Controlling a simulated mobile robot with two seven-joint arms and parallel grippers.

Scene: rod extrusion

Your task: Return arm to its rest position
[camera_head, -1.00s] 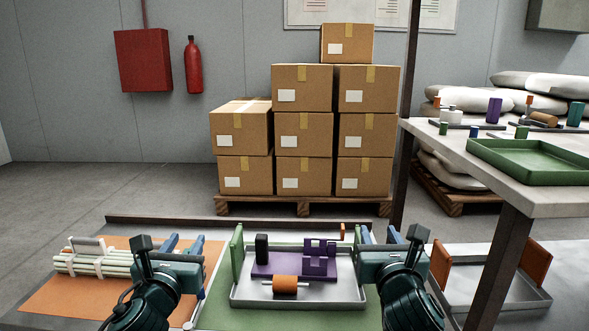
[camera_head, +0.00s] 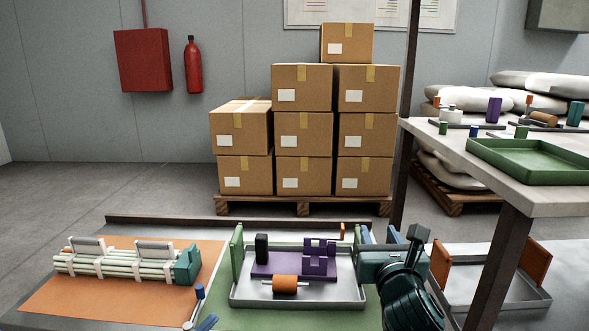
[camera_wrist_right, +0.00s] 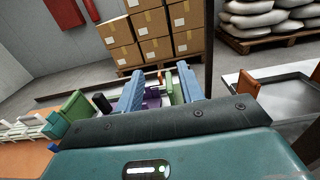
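My right gripper (camera_head: 379,233) stands at the right end of the grey tray (camera_head: 300,303) in the head view. In the right wrist view its two blue fingers (camera_wrist_right: 160,80) are apart with nothing held between them. My left arm has left the middle of the head view. Only a small blue-grey piece shows at the bottom edge, perhaps a left fingertip, so its state is unclear.
A bundle of pale rods (camera_head: 120,265) in white holders with a green end block (camera_head: 188,265) lies on the orange mat (camera_head: 70,297). The tray holds a purple fixture (camera_head: 318,258), a black block (camera_head: 261,249) and an orange roller (camera_head: 285,284). A dark post stands right.

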